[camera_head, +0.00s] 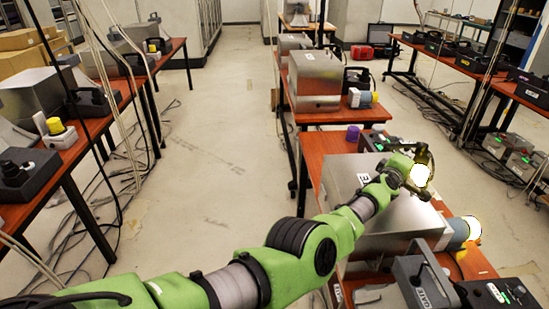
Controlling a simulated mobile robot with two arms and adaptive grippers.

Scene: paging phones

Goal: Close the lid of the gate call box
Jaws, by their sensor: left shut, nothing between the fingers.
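My left arm comes in from the lower left and reaches over a large silver metal box (340,182) on the nearest wooden table. My left gripper (417,186) is shut and empty, above the right part of this box. The box has a small dark-marked label on top. It may be the gate call box, but I cannot read a name on it. My arm hides part of its top, so I cannot tell which edge is a lid or how far it is open. I cannot tell whether the gripper touches the box. My right gripper is not in view.
A dark grey handled case (420,283) and a blue-based lamp (459,234) stand near the silver box. A purple cylinder (353,133) is behind it. Another silver box (315,80) stands farther back. Tables flank a clear central floor (225,150); cables hang at the left.

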